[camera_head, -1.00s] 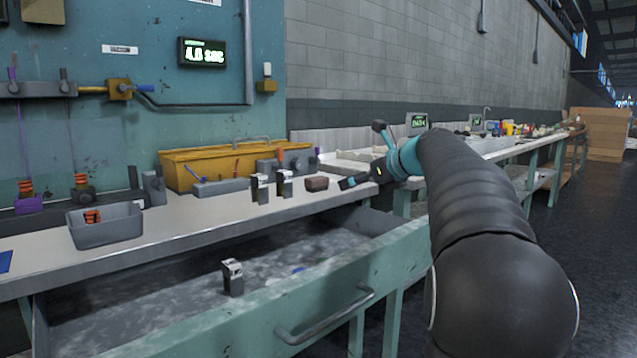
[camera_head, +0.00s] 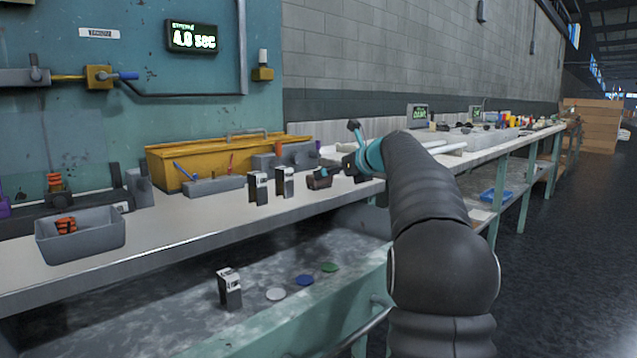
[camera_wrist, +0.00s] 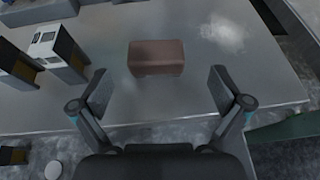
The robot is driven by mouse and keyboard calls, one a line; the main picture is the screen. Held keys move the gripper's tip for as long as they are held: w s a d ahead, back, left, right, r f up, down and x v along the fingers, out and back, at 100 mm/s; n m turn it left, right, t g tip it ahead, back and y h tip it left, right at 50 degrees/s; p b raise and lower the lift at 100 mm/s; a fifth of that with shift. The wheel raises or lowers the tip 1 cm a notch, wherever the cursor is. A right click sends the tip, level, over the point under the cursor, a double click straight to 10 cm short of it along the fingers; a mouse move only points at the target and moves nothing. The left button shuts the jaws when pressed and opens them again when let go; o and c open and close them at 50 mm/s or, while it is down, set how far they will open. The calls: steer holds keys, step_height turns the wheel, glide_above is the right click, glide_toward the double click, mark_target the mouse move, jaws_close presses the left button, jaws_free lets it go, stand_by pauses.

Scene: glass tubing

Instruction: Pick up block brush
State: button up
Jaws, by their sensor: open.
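The block brush appears to be the brown block (camera_head: 318,182) near the right end of the bench top. In the wrist view the brown block (camera_wrist: 156,57) lies flat beyond my fingertips, roughly centred between them. My gripper (camera_wrist: 160,88) is open and empty, its two fingers spread wider than the block. It does not touch the block. In the head view my gripper (camera_head: 345,170) is just right of the block and partly overlaps it; its fingers are hard to make out.
Two black-and-silver upright blocks (camera_head: 270,186) stand left of the brown block. A yellow bin (camera_head: 215,158) and grey tray (camera_head: 212,187) are behind. A grey bin (camera_head: 80,240) stands at left.

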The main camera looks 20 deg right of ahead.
mark_target(320, 181)
steer(key=shift+a+x, duration=0.15)
steer(key=shift+x, duration=1.3)
steer(key=shift+a+x, duration=0.1)
steer(key=shift+x, duration=1.4)
steer(key=shift+s+f, duration=0.1)
steer(key=shift+s, duration=0.1)
steer(key=c, duration=1.2)
